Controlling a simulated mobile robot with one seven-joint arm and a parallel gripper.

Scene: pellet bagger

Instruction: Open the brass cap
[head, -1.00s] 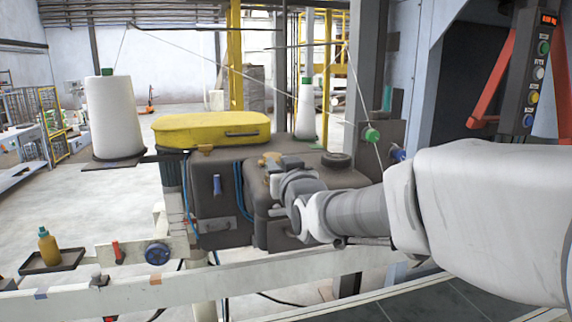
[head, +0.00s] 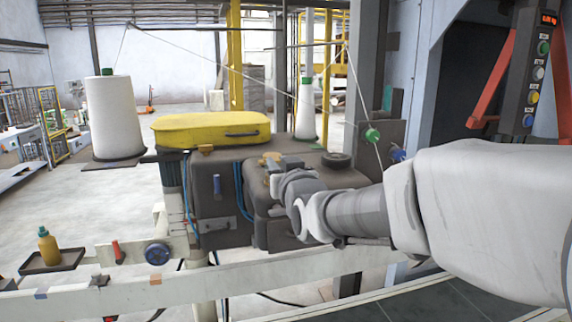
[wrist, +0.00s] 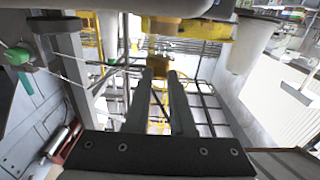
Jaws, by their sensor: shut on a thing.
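The brass cap (head: 269,157) is a small yellow-gold piece on top of the dark grey machine housing, left of a round black knob. My gripper (head: 272,170) is beside it at the housing's front edge, partly hidden by my own wrist. In the wrist view the two dark fingers of my gripper (wrist: 160,73) point away from the camera, close together. The brass cap (wrist: 160,55) shows at their tips, and I take it to be what they are shut on. The exact contact is small and hard to see.
A yellow cover (head: 210,129) lies left of the cap on the dark grey housing (head: 222,185). White thread cones (head: 114,120) stand behind and to the left, with threads running overhead. A cream rail (head: 130,292) crosses in front. A tray (head: 55,262) holds a yellow bottle.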

